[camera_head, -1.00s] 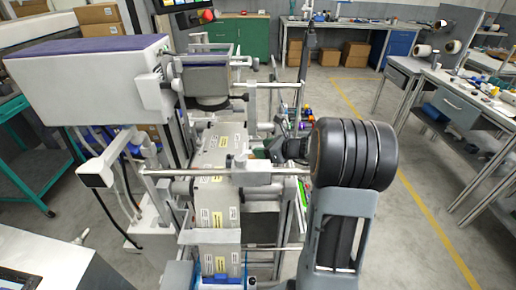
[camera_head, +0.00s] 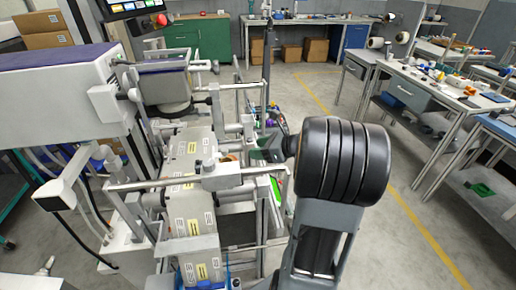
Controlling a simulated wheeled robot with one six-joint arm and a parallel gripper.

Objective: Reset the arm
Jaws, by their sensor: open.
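My arm rises from the bottom edge right of centre, its big black ribbed joint nearest the camera. My gripper (camera_head: 266,150) shows small and dark behind and left of that joint, partly hidden by it. It is open, and I see nothing held in it. It appears beside the right side of the labelling machine (camera_head: 190,160); I cannot tell the gap between them. A web of pale labels with yellow marks runs down the machine's middle.
A white box with a purple top (camera_head: 60,90) stands at left. A green and blue workbench (camera_head: 300,20) with cardboard boxes is at the back. Cluttered tables (camera_head: 440,85) stand at right. Open grey floor with a yellow line (camera_head: 415,215) lies between.

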